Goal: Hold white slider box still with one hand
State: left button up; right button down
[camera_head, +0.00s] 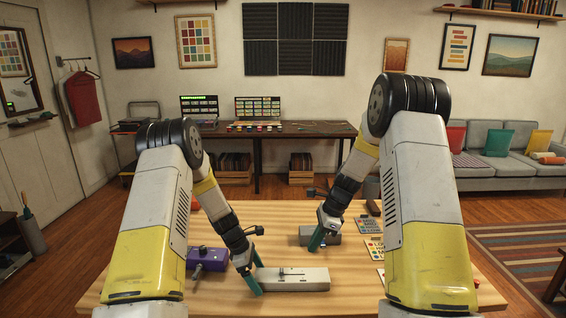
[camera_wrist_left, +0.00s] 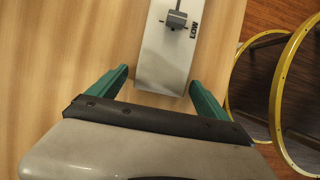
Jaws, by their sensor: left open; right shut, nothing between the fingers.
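The white slider box (camera_head: 305,282) lies on the wooden table at the front middle, with a dark slider on top. The left wrist view shows its near end (camera_wrist_left: 161,68), a grey slider knob (camera_wrist_left: 176,18) and the printed word "LOW". My left gripper (camera_head: 257,278) is open at the box's left end. In the left wrist view its teal fingers (camera_wrist_left: 159,77) stand on either side of that end, with gaps visible on both sides. My right gripper (camera_head: 317,241) is shut and empty beside a grey box (camera_head: 333,239) behind the white one; I cannot tell if they touch.
A purple box (camera_head: 208,257) with a knob sits left of my left gripper. Printed cards (camera_head: 369,225) and a dark brown object (camera_head: 373,208) lie at the table's right. The wooden table top (camera_head: 285,215) is clear at the back middle. Yellow hoops (camera_wrist_left: 280,85) show beyond the table edge.

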pick_arm(q)
jog(key=shift+r, duration=0.1)
jog(key=v, duration=1.1)
jog(key=shift+a+r, duration=0.25)
jog(key=shift+r, duration=0.1)
notch_tip(320, 180, up, 10)
dwell(0.3)
